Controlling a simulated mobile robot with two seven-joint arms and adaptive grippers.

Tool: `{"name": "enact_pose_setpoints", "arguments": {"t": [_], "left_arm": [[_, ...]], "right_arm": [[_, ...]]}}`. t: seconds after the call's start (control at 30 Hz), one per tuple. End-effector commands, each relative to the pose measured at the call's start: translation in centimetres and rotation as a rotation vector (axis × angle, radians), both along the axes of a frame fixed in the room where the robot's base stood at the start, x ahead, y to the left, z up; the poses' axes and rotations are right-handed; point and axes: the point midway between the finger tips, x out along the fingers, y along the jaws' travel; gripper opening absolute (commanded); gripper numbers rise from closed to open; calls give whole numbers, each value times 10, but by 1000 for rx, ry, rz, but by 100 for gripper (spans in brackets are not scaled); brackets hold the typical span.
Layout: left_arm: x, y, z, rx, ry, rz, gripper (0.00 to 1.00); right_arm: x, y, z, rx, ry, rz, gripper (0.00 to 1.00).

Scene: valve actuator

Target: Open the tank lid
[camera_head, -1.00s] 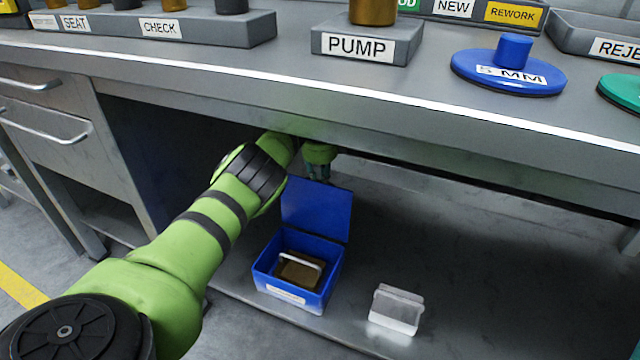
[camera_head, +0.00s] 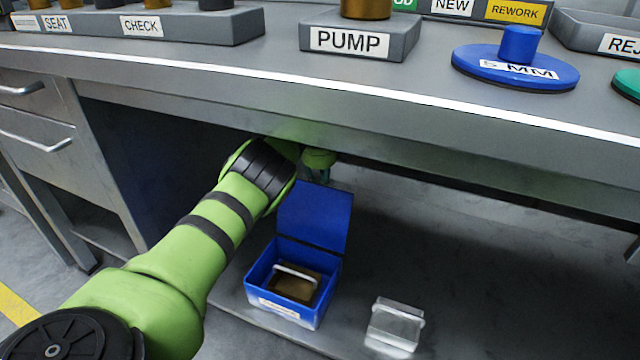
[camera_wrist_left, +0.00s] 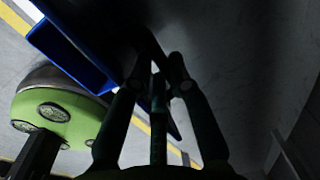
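A blue box (camera_head: 258,282) with a label too small to read stands on the shelf under the bench. Its blue lid (camera_head: 313,218) stands up at the back edge, so the box is open. A brown block (camera_head: 293,287) with a pale handle sits inside. My left gripper (camera_head: 321,176) is under the bench, just behind the lid's top edge, partly hidden. I cannot tell whether it touches the lid. In the left wrist view, the dark fingers (camera_wrist_left: 160,85) come close together, with blue box parts (camera_wrist_left: 72,50) at upper left. My right gripper is not in view.
A clear block (camera_head: 394,325) stands right of the box on the shelf. The bench edge (camera_head: 400,107) overhangs my left arm. A drawer cabinet (camera_head: 45,130) is at left. The shelf to the right is free.

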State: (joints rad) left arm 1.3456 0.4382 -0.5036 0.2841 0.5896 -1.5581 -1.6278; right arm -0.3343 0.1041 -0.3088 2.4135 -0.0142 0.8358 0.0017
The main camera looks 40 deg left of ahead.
Motion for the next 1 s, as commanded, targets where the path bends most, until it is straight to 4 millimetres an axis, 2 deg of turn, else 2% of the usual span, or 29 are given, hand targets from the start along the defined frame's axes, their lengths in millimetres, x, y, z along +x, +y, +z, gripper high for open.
{"name": "enact_pose_setpoints", "arguments": {"t": [0.03, 0.07, 0.33, 0.7, 0.83, 1.0], "left_arm": [[5, 0, 1, 4, -21, 2, 35], [5, 0, 2, 4, -21, 2, 44], [6, 0, 10, 3, -26, 0, 44], [-1, -1, 64, 2, -16, 1, 44], [-3, -1, 75, 2, -9, 2, 44], [-4, -1, 78, 1, -4, 2, 44]], "right_arm": [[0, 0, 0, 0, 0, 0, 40], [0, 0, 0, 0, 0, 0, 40], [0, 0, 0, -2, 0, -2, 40], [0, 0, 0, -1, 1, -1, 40], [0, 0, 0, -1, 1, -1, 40], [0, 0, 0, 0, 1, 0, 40]]}}
